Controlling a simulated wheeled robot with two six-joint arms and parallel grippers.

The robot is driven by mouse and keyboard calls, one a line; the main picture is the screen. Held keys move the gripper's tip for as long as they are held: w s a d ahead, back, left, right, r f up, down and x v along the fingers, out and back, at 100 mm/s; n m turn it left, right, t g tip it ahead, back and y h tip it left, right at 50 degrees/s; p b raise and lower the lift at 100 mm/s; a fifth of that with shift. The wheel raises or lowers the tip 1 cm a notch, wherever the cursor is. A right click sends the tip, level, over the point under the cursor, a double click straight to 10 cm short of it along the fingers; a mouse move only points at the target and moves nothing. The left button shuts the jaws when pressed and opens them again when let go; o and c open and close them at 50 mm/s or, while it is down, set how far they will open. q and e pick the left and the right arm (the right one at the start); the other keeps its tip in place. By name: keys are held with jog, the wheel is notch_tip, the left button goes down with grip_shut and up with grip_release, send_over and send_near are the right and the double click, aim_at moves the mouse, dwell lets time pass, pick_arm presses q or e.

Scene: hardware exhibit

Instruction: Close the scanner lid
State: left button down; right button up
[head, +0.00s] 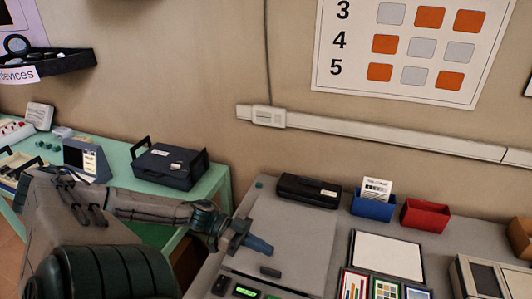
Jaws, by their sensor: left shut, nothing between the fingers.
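The scanner is the grey flat machine on the grey counter, with a green-lit display (246,291) at its front edge. Its lid (300,225) is a broad grey panel that appears to lie flat over the body, with a small dark handle (270,271) near the front. Whether a small gap remains under it, I cannot tell. My left gripper (264,248) is shut and empty, over the lid just behind the handle. I cannot tell whether its fingertips touch the lid. My right gripper is not in view.
A black device (309,191) sits at the back of the scanner. Blue (373,206) and red (424,216) bins stand to its right. A white panel (388,254) and colour charts lie right of the scanner. A green table (118,160) with a dark case (170,167) is at left.

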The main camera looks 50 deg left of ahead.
pick_arm(q)
jog(key=b, duration=0.2)
send_over(260, 274)
jog(key=shift+m, duration=0.3)
jog(key=f, duration=0.4)
jog(key=shift+w+a+f, duration=0.1)
jog(key=shift+w+a, duration=0.05)
jog(key=shift+w, duration=0.15)
jog(key=shift+s+f+b, duration=0.1)
jog(key=shift+f+b, duration=0.5)
jog(key=shift+b, duration=0.05)
jog(key=shift+s, duration=0.15)
jog(key=shift+f, duration=0.15)
